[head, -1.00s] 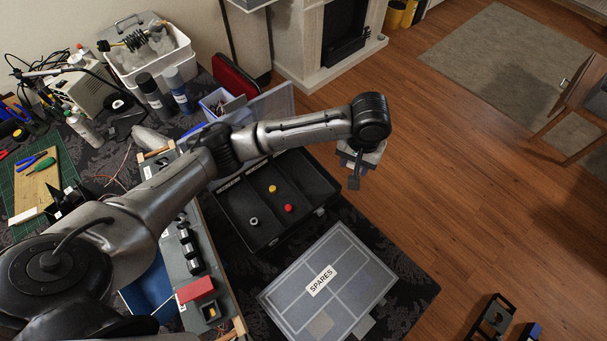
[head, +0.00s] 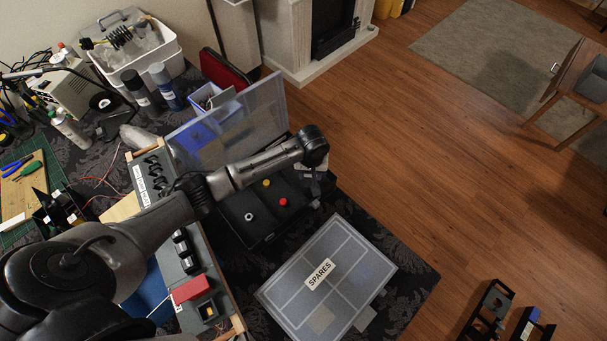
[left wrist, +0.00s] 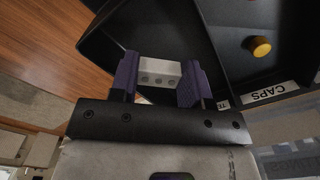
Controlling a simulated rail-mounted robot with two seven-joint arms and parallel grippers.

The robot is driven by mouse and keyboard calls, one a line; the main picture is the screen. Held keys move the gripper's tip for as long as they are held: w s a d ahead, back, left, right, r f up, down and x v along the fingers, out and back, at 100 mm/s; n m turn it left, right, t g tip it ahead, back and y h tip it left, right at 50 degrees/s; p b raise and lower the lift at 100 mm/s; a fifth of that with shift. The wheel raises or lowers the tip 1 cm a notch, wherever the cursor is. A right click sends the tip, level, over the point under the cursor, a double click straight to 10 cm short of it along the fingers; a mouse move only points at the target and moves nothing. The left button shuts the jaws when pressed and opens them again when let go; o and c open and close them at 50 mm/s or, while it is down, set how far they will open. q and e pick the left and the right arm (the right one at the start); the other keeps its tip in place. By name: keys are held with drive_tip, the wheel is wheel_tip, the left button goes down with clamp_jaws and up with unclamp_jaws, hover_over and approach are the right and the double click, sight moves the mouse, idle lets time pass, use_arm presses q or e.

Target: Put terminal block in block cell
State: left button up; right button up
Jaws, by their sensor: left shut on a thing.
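My left gripper (head: 316,192) is over the right side of the black compartment box (head: 262,240). In the left wrist view it (left wrist: 160,80) is shut on a small light-grey terminal block (left wrist: 159,72), held across between the purple finger pads. The block appears above a dark empty compartment whose label is mostly hidden. A neighbouring compartment carries a CAPS label (left wrist: 270,92) and holds a yellow cap (left wrist: 258,47). I cannot tell which compartment is the block cell. My right gripper (head: 508,317) is at the bottom right, its dark fingers apart with nothing seen between them.
A lidded SPARES case (head: 345,250) lies in front of the box. The box's clear lid (head: 240,120) stands raised behind it. A panel with switches and a red block (head: 189,290) lies to the left. A yellow cap (head: 267,183) and red cap (head: 283,202) sit in the box.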

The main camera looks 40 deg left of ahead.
use_arm(q)
drive_tip(key=a, duration=0.1)
drive_tip(key=a+f, duration=0.2)
drive_tip(key=shift+w+a, duration=0.15)
drive_tip(key=shift+w, duration=0.2)
drive_tip(key=shift+f+b, duration=0.55)
drive_tip(key=shift+f, duration=1.45)
drive_tip(key=shift+f, duration=0.1)
drive_tip(key=o, duration=0.9)
drive_tip(key=shift+f, duration=0.1)
wheel_tip(320, 180, up, 12)
drive_tip(key=p, duration=0.2)
drive_tip(key=shift+r, duration=0.2)
